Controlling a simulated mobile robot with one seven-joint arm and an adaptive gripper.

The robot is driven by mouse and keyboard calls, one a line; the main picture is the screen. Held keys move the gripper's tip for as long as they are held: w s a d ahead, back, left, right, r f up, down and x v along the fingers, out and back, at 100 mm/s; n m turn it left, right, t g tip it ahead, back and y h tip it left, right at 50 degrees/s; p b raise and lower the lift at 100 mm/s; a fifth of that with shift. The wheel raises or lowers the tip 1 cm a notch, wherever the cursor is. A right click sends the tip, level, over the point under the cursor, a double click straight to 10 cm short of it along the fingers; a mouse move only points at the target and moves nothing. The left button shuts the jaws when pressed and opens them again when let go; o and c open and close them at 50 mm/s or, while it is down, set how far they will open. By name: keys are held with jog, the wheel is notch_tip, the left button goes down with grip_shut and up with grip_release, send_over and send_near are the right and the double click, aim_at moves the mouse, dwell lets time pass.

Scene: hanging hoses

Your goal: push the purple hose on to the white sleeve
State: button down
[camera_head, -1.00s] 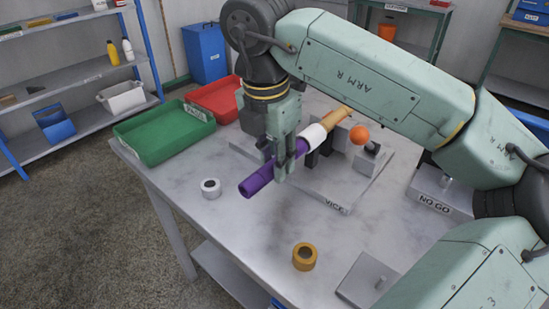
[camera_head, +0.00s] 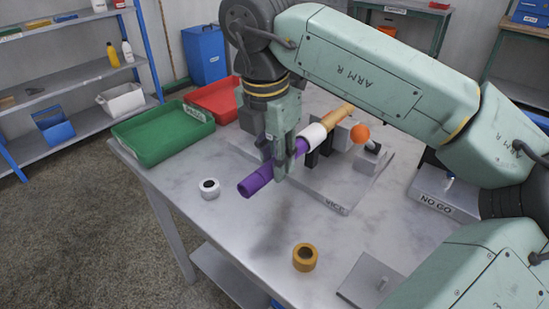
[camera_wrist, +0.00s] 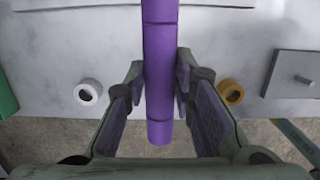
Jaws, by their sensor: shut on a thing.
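The purple hose (camera_head: 256,182) slants up to the right in the head view, its free end toward the lower left. Its far end meets the white sleeve (camera_head: 313,135) in this view; I cannot tell whether it is over the sleeve or only against it. The sleeve sits around a tan pipe (camera_head: 336,116) at the vice (camera_head: 338,209). My gripper (camera_head: 281,167) is shut on the hose, a short way from the sleeve. In the wrist view, the hose (camera_wrist: 160,60) runs between the fingers of my gripper (camera_wrist: 160,85); the sleeve is out of sight.
An orange ball (camera_head: 360,133) is right of the pipe. A white roll (camera_head: 210,188) and a yellow roll (camera_head: 305,257) stand on the table. A green tray (camera_head: 160,143) and a red tray (camera_head: 207,98) are left; a NO GO box (camera_head: 440,195) is right.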

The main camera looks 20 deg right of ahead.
jog(key=shift+w+d+r+b, duration=0.1)
jog(key=shift+w+d+b, duration=0.55)
jog(key=shift+d, duration=0.5)
dwell(2.3)
jog(key=c, duration=1.3)
grip_release()
jog(key=shift+w, duration=0.1)
jog(key=shift+a, duration=0.15)
